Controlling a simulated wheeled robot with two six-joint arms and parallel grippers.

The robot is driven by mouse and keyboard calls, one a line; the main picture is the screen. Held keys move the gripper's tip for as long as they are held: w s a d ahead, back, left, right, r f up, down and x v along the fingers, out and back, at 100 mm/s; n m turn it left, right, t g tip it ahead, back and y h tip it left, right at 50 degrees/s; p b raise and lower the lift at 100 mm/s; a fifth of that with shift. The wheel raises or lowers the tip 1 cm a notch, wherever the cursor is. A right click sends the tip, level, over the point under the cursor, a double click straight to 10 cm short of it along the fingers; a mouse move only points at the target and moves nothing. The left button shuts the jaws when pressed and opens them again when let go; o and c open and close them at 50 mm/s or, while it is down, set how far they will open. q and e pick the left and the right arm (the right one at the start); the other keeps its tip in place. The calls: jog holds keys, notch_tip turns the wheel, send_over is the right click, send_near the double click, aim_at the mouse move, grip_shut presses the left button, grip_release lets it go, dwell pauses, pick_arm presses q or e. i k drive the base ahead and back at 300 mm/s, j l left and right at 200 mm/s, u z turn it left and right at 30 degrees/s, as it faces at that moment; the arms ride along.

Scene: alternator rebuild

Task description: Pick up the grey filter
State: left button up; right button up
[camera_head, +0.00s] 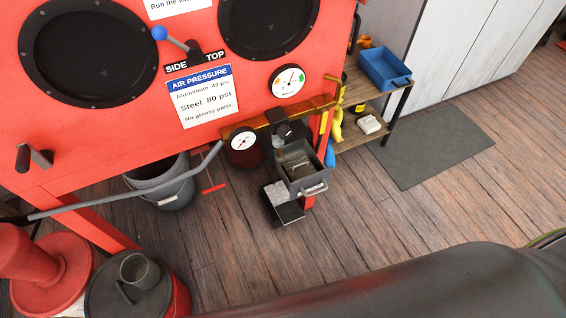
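I cannot single out a grey filter with certainty. A small grey open bin (312,186) hangs at the right end of the red cabinet, with dull grey-brown contents that I cannot identify. Just below it is a black tray (287,213) with something pale in it. Neither of my grippers is in view.
The red cabinet (120,122) fills the upper left. A grey bucket (172,190) stands beneath it, and a lidded drum (180,298) is at lower left. A shelf with a blue bin (385,68) stands at right, beside a grey mat (430,143).

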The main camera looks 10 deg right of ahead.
aim_at(301, 169)
jog(key=i+l+u, duration=0.1)
jog(key=l+u, duration=0.25)
jog(key=l, duration=0.85)
jog(key=l+u, duration=0.35)
jog(key=l, duration=0.85)
